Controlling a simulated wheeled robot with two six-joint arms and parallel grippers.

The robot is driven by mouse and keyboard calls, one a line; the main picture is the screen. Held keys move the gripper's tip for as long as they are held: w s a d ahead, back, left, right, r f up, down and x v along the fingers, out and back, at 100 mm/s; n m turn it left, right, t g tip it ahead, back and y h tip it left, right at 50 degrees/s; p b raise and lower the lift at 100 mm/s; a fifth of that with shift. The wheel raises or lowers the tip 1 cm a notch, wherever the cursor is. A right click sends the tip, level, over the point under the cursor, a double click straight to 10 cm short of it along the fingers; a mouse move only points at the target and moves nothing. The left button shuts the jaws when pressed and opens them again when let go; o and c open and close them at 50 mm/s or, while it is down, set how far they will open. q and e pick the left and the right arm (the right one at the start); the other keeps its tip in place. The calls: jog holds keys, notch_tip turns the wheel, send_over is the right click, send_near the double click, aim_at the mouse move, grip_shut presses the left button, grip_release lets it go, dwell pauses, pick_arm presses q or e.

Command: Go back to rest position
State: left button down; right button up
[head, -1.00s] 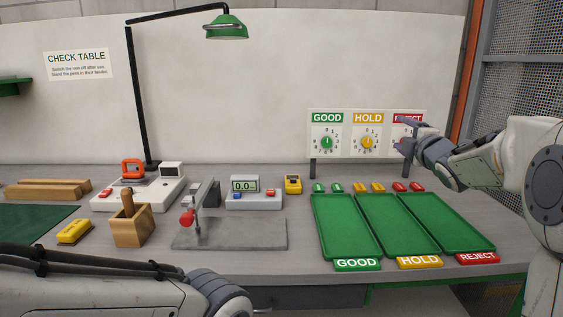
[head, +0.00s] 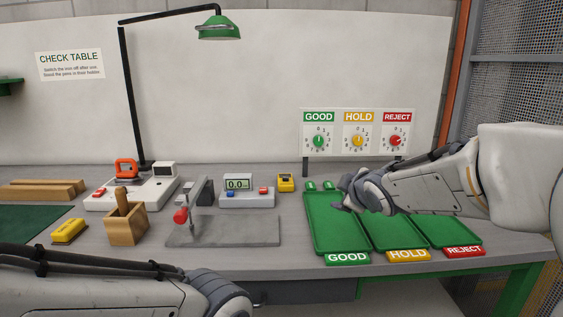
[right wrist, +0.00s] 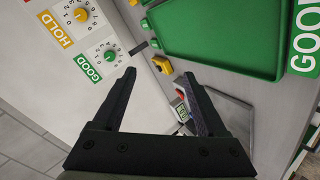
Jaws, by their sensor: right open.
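My right gripper (head: 350,196) is above the green trays, over the border between the GOOD tray (head: 330,228) and the HOLD tray (head: 398,236). In the right wrist view its two black fingers (right wrist: 162,95) are spread apart with nothing between them. My left arm crosses the lower left of the head view, but its gripper is out of sight. The dial board (head: 358,133) with GOOD, HOLD and REJECT dials stands behind the trays, and my right gripper is clear of it.
The REJECT tray (head: 450,232) is partly behind my right arm. A grey plate with a red-knobbed lever (head: 182,216), a digital gauge (head: 246,198), a wooden block holder (head: 125,228) and a yellow box (head: 69,232) stand to the left. A green lamp (head: 219,27) hangs above.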

jog(key=s+a+f+g, duration=0.1)
jog(key=s+a+f, duration=0.1)
jog(key=s, duration=0.1)
jog(key=s+a+f+m+g, duration=0.1)
jog(key=s+a+f, duration=0.1)
jog(key=s+a+f+g, duration=0.1)
jog(key=s+a+f, duration=0.1)
jog(key=s, duration=0.1)
jog(key=shift+s+m+y, duration=0.3)
jog(key=shift+y, duration=0.1)
jog(key=s+a+f+m+g, duration=0.1)
jog(key=s+f+g, duration=0.25)
jog(key=s, duration=0.65)
jog(key=s+a+f+m+g, duration=0.1)
jog(key=s+f+g, duration=0.25)
jog(key=s, duration=0.55)
jog(key=s+a+f+m+g, duration=0.2)
jog(key=s+f+g, duration=0.15)
jog(key=s, duration=0.65)
notch_tip(320, 180, down, 10)
jog(key=w+t+b, duration=0.1)
jog(key=b, duration=0.9)
notch_tip(320, 180, up, 25)
jog(key=p, duration=2.5)
jog(key=shift+d+r+h, duration=0.15)
jog(key=shift+h, duration=0.25)
